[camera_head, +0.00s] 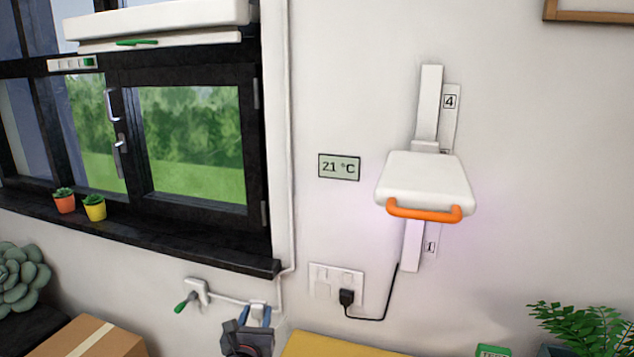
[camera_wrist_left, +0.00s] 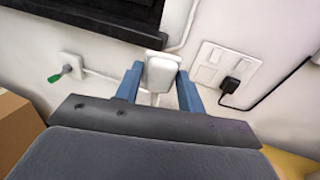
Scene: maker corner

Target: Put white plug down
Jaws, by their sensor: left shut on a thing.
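The white plug (camera_head: 258,304) is at the bottom centre of the head view, in front of the wall. It shows large in the left wrist view (camera_wrist_left: 162,71), between the two blue fingers. My left gripper (camera_head: 257,316) is shut on it, with one finger on each side; it also shows in the left wrist view (camera_wrist_left: 159,80). The plug is to the left of the wall socket plate (camera_head: 323,274) and apart from it. Whether the plug touches the wall or anything below it, I cannot tell. My right gripper is not in view.
A black plug (camera_head: 347,298) with a black cord sits in the socket plate. A white wall fitting with a green handle (camera_head: 186,302) is left of my gripper. A cardboard box (camera_head: 110,338) stands lower left. A yellow surface (camera_head: 325,345) lies lower right.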

